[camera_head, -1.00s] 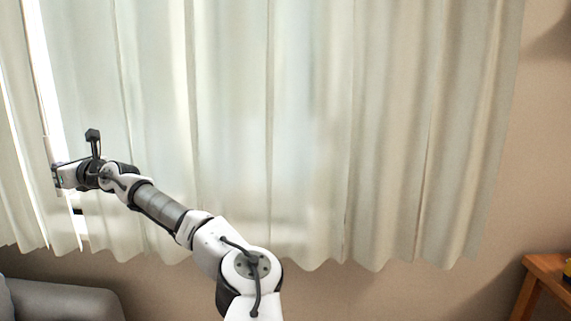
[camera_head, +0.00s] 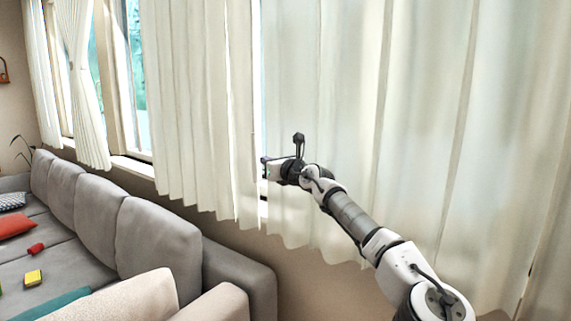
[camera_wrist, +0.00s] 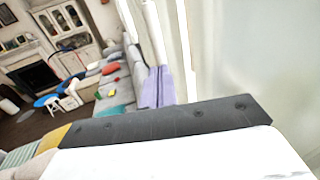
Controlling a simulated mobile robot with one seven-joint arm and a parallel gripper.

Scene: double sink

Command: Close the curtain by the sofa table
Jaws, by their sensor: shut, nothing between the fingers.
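Pale, pleated curtains hang over the window in the head view. The left panel (camera_head: 195,100) and the wide right panel (camera_head: 420,100) are separated by a narrow bright gap. My gripper (camera_head: 266,168) is at the lower part of this gap, in front of the right panel's left edge. It is shut and holds nothing. I cannot tell whether it touches the cloth. In the wrist view, the pale curtain (camera_wrist: 250,60) fills the right side. No sofa table shows in the current views.
A grey sofa (camera_head: 155,240) with cushions stands at the lower left, below the window. Farther left, another curtain (camera_head: 80,80) is gathered beside uncovered glass. A fireplace (camera_wrist: 30,80) and cabinet are across the room in the wrist view.

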